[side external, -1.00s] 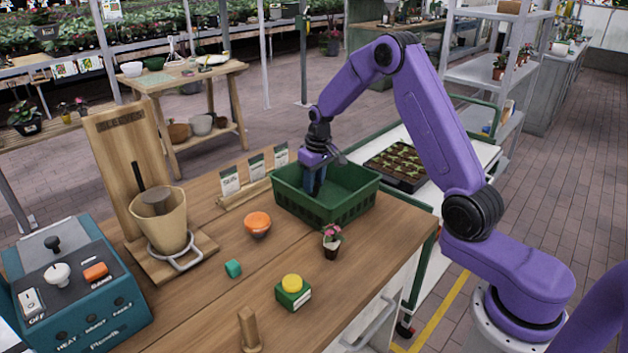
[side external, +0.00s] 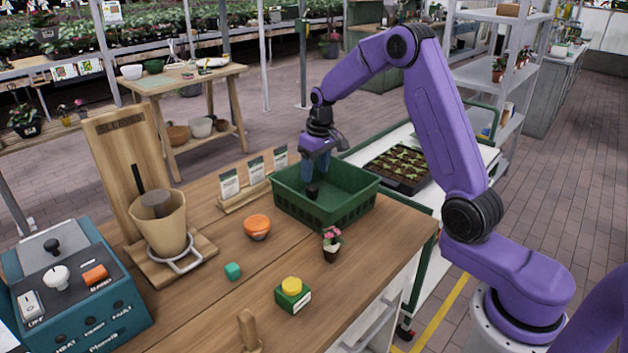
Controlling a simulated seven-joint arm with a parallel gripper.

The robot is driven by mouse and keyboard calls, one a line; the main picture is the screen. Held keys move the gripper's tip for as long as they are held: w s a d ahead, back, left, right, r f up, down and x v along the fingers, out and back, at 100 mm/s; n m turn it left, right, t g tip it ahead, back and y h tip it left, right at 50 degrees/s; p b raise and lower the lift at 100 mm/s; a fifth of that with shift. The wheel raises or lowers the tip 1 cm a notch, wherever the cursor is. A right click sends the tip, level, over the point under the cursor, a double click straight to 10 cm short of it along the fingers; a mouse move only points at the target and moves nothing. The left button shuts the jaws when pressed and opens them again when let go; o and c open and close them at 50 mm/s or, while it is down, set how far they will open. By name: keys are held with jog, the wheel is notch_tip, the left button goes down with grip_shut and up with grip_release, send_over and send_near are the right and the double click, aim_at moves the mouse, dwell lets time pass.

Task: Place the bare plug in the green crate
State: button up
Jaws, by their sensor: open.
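The green crate (side external: 345,211) stands at the far right part of the wooden table. A small dark brown plug (side external: 312,191) with no pot visible around it is inside the crate, toward its left side, and looks to rest on the crate's floor. My gripper (side external: 314,177) points down just above the plug, with its blue fingers still partly within the crate's opening. The fingers are open and look clear of the plug, though the gap between them is hard to see at this angle.
A potted pink flower (side external: 331,246) stands close in front of the crate. Seed packets (side external: 254,171) stand on a rack left of the crate.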

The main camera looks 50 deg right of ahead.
notch_tip(320, 180, up, 7)
jog(key=s+a+r+n, duration=0.1)
jog(key=s+a+n, duration=0.5)
jog(key=s+a, duration=0.9)
jog(key=s+f+n+g, duration=0.1)
jog(key=s+n, duration=0.5)
jog(key=s, duration=1.7)
jog(key=shift+s+d+f+n, duration=0.3)
jog(key=shift+s+f, duration=0.05)
jog(key=shift+f, duration=0.2)
